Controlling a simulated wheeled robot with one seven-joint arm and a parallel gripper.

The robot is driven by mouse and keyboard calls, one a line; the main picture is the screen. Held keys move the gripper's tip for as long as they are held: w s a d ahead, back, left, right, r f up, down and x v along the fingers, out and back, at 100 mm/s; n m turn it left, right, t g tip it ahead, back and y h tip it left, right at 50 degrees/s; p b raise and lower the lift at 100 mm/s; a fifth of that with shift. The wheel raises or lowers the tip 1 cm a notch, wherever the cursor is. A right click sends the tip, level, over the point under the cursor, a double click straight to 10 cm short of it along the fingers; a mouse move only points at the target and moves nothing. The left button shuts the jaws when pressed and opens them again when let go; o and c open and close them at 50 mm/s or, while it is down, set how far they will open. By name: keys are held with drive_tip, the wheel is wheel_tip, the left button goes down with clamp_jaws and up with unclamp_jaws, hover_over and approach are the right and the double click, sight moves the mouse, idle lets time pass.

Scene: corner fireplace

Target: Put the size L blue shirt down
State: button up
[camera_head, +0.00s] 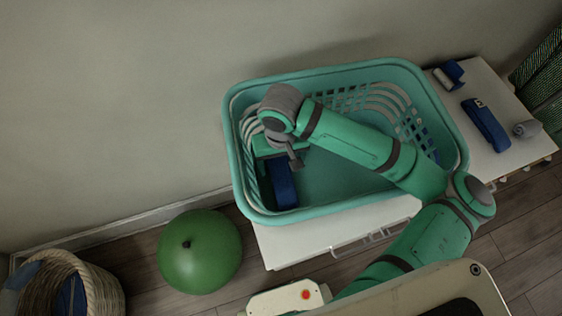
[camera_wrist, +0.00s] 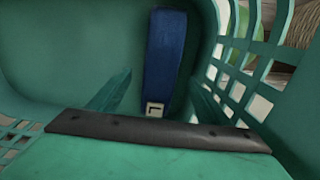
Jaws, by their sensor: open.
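The blue shirt (camera_head: 283,185) lies folded on the floor of the teal laundry basket (camera_head: 345,208), near its left wall. In the wrist view the blue shirt (camera_wrist: 165,58) runs away from me, and a white tag with an L shows at its near end. My gripper (camera_head: 291,157) is open and inside the basket, just above the shirt's upper end. In the wrist view its teal fingers (camera_wrist: 158,95) stand apart on either side of the shirt's near end. The shirt is not gripped. I cannot tell whether a finger touches it.
The basket stands on a white drawer unit (camera_head: 290,245). On its right part lie a blue folded garment (camera_head: 486,125) with a white tag, another blue roll (camera_head: 456,70) and a grey roll (camera_head: 527,128). A green ball (camera_head: 200,252) and a wicker basket (camera_head: 103,283) are on the floor.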

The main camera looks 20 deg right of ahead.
sight(281, 171)
wheel_tip(281, 171, up, 13)
drive_tip(key=shift+r, duration=0.15)
idle(0.4)
idle(0.5)
